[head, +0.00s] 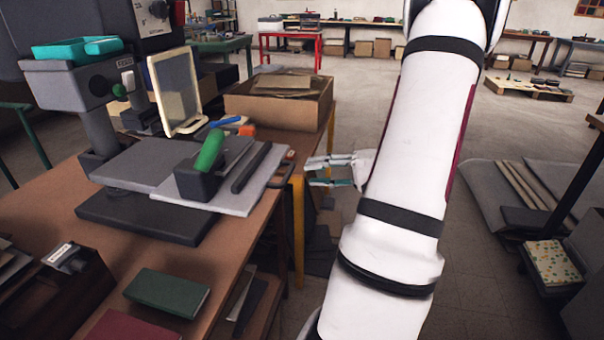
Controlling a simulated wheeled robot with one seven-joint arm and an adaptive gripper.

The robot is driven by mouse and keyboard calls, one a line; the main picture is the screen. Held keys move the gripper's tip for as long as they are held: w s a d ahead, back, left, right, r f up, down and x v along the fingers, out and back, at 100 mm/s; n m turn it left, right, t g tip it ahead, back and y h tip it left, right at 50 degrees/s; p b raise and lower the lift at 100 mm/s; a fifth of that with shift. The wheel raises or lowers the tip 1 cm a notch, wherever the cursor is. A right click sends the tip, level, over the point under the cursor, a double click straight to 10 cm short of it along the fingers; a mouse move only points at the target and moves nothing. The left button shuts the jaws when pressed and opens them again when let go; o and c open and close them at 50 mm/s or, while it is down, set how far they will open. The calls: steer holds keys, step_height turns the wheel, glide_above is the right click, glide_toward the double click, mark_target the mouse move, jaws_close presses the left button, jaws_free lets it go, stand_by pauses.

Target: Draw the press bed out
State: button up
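The press (72,85) stands on the brown table at left, with a grey head and a column. Its bed (235,196) is a flat light-grey plate above a dark base plate (145,220). A dark block with a green grip (210,150) and a dark bar (250,167) are on the bed. A dark loop handle (286,172) shows at the bed's right edge. My gripper (309,172) is just right of this handle, its fingers pointing left and apart, with nothing seen between them. Contact with the handle is not visible.
An open cardboard box (280,107) and a cream-framed panel (176,92) stand behind the bed. Green (168,292) and red (130,327) books lie at the table's front. The floor right of the table is mostly free; grey sheets (515,195) lie farther right.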

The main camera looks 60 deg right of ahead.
steer(key=v, duration=0.6)
steer(key=shift+s, duration=0.2)
steer(key=w+a+r+n+g+y, duration=0.1)
steer(key=w+a+r+n+g, duration=0.15)
steer(key=a, duration=0.55)
steer(key=w+a+r+n+g+y, duration=0.2)
steer(key=a+g, duration=0.2)
steer(key=a, duration=0.3)
steer(key=w+a+r+n+g+y, duration=0.1)
steer(key=w+a+r+n+g, duration=0.15)
steer(key=a, duration=0.55)
steer(key=s+a+n+g+h, duration=0.4)
steer(key=s+a+n+h, duration=0.3)
steer(key=s+a+h, duration=0.45)
step_height(320, 180, up, 17)
steer(key=s+a+t+y+p, duration=0.1)
steer(key=t+y+p, duration=0.1)
steer(key=p, duration=1.4)
steer(key=shift+s+a+f+t, duration=0.2)
steer(key=shift+s+a+t, duration=0.1)
